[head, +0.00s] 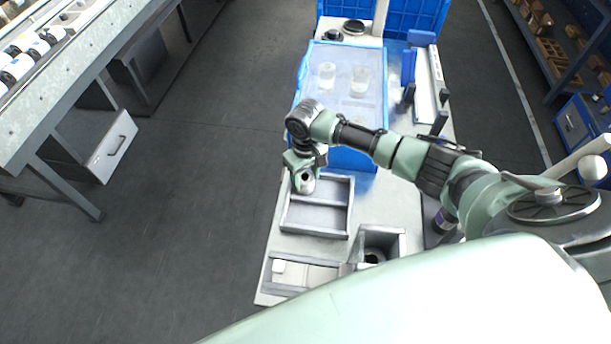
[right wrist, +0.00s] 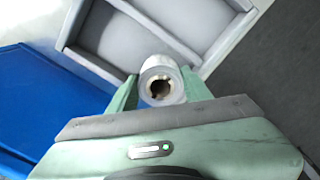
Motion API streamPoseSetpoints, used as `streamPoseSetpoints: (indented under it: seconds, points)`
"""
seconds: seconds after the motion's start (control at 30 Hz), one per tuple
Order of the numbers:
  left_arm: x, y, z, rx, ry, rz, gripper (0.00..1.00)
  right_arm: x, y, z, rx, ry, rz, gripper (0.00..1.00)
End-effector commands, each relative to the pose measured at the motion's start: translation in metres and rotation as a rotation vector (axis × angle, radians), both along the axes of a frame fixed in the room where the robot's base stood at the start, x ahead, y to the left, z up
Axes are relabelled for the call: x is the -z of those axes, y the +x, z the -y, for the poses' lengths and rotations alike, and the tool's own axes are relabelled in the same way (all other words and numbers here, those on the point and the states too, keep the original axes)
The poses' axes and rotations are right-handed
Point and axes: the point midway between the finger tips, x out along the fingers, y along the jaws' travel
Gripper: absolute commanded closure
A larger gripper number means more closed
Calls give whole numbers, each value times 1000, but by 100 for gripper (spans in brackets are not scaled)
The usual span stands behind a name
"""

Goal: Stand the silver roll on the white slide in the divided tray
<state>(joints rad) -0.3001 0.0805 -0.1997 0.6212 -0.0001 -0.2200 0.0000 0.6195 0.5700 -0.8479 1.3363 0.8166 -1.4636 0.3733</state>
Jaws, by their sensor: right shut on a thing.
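My right gripper (head: 305,178) is shut on the silver roll (head: 307,184), at the far left corner of the divided tray (head: 285,212). In the right wrist view the roll (right wrist: 163,80) sits between the two green fingers of the gripper (right wrist: 160,92), its hollow end facing the camera. The grey tray (right wrist: 200,52) shows behind it, with a divider between its compartments. I cannot tell whether the roll touches the tray. A long white strip (head: 424,95), perhaps the white slide, lies at the far right of the bench. My left gripper is out of view.
A blue-rimmed bin (head: 340,60) with clear round items stands behind the tray. A grey square box (head: 393,240) and a low grey tray with a white block (head: 279,266) are on the near side. The compartments I can see look empty.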

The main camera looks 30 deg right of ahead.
Motion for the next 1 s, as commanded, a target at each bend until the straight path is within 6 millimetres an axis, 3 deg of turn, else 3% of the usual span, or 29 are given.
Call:
streamPoseSetpoints:
  seconds: [0.23, 0.27, 0.33, 0.73, 0.87, 1.0]
  points:
    - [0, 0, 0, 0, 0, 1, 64, 3, 0, 0, 1, 0, -1, 98]
    - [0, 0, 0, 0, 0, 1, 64, 3, 0, 0, 0, 0, -1, 49]
    - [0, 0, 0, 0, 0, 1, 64, 3, 0, 0, 0, 0, -1, 30]
    - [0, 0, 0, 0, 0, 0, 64, -3, 1, 0, 0, 0, 1, 30]
    - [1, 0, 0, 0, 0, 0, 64, -21, 1, -1, 0, 2, 3, 30]
    - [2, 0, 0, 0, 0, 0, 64, -51, 1, 0, 0, 2, 4, 30]
